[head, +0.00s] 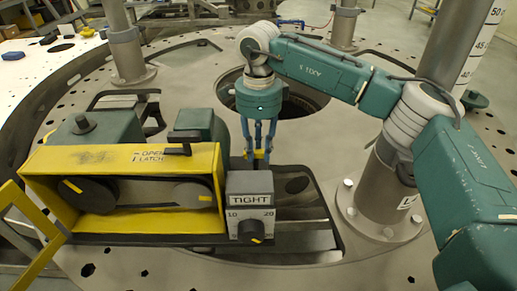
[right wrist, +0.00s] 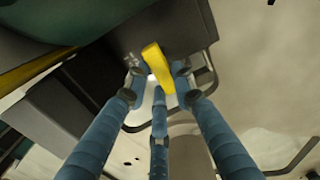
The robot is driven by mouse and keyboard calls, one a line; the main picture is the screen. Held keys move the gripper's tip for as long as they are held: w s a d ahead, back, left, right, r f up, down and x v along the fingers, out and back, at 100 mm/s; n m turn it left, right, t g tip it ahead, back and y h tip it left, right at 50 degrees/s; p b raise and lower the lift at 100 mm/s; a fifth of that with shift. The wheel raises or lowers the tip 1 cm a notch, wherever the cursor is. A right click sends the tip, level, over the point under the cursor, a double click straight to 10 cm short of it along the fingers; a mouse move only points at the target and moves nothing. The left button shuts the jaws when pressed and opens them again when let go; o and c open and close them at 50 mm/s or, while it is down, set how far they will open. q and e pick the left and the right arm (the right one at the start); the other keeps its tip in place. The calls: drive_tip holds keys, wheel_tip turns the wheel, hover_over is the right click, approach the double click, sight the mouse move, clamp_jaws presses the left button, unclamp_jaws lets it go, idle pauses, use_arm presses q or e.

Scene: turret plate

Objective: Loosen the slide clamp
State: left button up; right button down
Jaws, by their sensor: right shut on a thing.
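The slide clamp appears to be the grey block (head: 250,190) with a TIGHT label, a numbered scale and a black knob (head: 250,231) with a yellow mark. It stands at the right end of the yellow-framed unit. My right gripper (head: 259,152) reaches down just behind the block. Its blue fingers are shut on a yellow lever, which shows clearly between the fingertips in the right wrist view (right wrist: 158,67). In the head view the fingers and block hide most of the lever. My left gripper is not in view.
The yellow frame (head: 130,158), marked OPEN LATCH, holds dark rollers and has a black latch handle (head: 178,150) near the block. A grey post (head: 393,190) stands on the round metal plate (head: 215,55) to the right. A slotted opening lies below the block.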

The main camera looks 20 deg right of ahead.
drive_tip(key=shift+r, duration=0.15)
drive_tip(key=c, duration=1.4)
unclamp_jaws()
drive_tip(key=shift+c, duration=0.2)
wheel_tip(320, 180, up, 12)
